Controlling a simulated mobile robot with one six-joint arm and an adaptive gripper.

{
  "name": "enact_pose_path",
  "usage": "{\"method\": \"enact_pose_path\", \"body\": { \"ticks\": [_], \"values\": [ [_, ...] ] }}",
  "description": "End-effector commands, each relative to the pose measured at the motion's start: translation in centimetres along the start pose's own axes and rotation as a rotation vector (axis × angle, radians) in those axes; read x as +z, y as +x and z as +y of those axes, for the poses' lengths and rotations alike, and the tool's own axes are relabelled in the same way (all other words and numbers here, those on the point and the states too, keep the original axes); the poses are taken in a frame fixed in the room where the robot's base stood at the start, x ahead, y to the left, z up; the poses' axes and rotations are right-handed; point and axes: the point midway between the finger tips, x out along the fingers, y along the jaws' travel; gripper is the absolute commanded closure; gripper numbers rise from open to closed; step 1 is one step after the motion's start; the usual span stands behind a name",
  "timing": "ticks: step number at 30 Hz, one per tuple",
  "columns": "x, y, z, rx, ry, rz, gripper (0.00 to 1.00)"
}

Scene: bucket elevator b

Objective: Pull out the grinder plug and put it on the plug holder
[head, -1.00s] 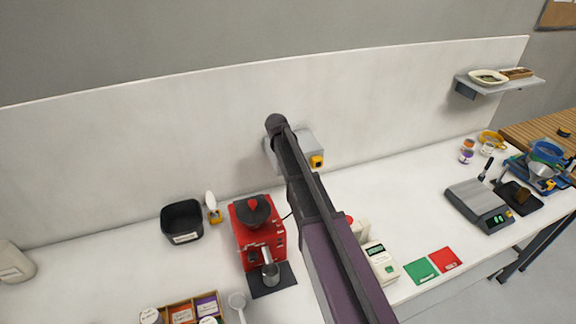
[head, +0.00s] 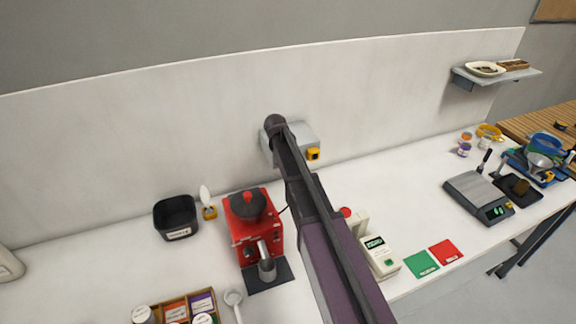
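The red grinder (head: 246,230) with a dark round top stands on the white counter, left of my arm. A short dark cord shows at its right side and runs behind my arm. A grey box (head: 304,136) is on the wall behind my arm, with a yellow part (head: 313,154) at its lower right. I cannot tell whether this yellow part is the plug or the socket. My arm covers the left and middle of the box. My gripper does not show; the arm seems to hide it. I cannot make out the plug holder for certain.
A pale device (head: 380,257), green (head: 421,264) and red cards (head: 445,252) and a scale (head: 479,197) lie to the right.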

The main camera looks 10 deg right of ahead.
Motion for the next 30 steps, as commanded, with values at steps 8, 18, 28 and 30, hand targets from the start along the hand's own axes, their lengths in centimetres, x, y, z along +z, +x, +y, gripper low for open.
{"method": "enact_pose_path", "body": {
  "ticks": [8,18,28,30],
  "values": [
    [0.00,-0.01,-0.01,0.000,0.000,0.000,0.94],
    [0.08,0.01,-0.03,0.000,0.000,-0.001,1.00],
    [0.43,0.01,-0.02,0.000,0.000,-0.001,1.00],
    [0.49,0.01,-0.02,0.000,0.000,-0.001,1.00]
  ]
}}
